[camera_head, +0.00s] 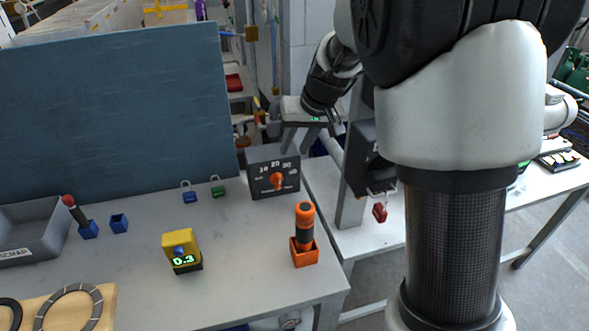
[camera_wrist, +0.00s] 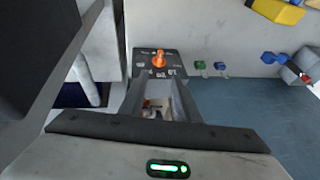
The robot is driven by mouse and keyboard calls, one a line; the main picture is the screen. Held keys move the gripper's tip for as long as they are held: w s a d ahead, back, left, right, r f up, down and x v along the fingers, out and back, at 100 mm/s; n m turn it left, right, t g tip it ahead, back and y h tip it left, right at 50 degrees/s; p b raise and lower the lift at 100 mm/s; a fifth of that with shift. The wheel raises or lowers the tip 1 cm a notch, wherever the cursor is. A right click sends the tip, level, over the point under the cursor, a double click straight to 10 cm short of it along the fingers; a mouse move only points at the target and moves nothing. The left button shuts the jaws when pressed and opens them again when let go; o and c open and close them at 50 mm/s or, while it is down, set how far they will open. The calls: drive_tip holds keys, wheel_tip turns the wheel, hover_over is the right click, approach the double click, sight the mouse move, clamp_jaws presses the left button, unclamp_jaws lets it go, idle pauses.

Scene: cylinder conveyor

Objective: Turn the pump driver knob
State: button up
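The dark control box (camera_head: 261,187) stands at the table's back right. Its face carries an orange knob (camera_head: 277,180) with a printed scale around it, including 20 and 30. In the wrist view the box (camera_wrist: 143,70) and the knob (camera_wrist: 158,59) lie just beyond the fingertips. My gripper (camera_head: 298,147) is above and behind the box in the head view, its fingers pointing down. In the wrist view my gripper (camera_wrist: 158,83) has its fingers apart with nothing held. The knob is apart from the fingers. The exact pointer setting is unclear.
A yellow meter (camera_head: 181,246) reading 0.3 and an orange-handled tool in an orange holder (camera_head: 305,252) stand in front of the box. Blue (camera_head: 190,197) and green (camera_head: 218,191) padlocks lie left of it. A blue panel (camera_head: 110,115) rises behind; a grey bin (camera_head: 40,225) is far left.

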sight(280, 178)
drive_tip(key=x, duration=1.7)
drive_tip(key=shift+b, duration=0.4)
